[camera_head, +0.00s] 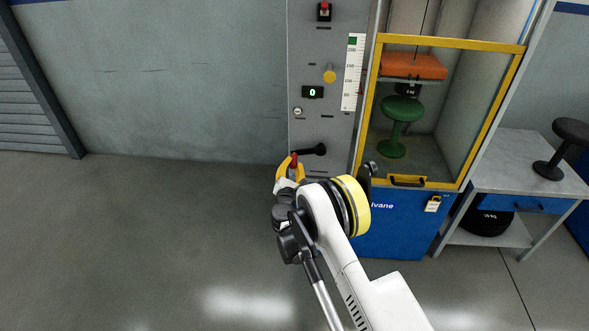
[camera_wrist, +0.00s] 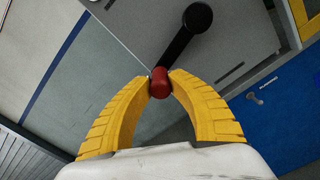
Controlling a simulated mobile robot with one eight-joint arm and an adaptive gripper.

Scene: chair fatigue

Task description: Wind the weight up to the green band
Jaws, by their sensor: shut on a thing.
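My gripper (camera_head: 289,166) is shut on the red knob of the crank on the grey panel's lower part. In the wrist view the red knob (camera_wrist: 160,83) sits between the yellow fingertips of my gripper (camera_wrist: 160,84). The black crank arm (camera_head: 314,150) runs from the knob to the right in the head view. The orange weight (camera_head: 413,65) hangs inside the yellow-framed case, above a green stool (camera_head: 401,120). The white scale (camera_head: 352,75) has a green band (camera_head: 352,41) at its top. A small red mark shows near the scale's lower right. The display (camera_head: 312,92) reads 0.
A red button (camera_head: 324,8), a yellow knob (camera_head: 329,74) and a key switch (camera_head: 297,111) are on the panel. A workbench (camera_head: 510,160) with a black stool (camera_head: 560,150) stands at the right. Floor at the left is clear.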

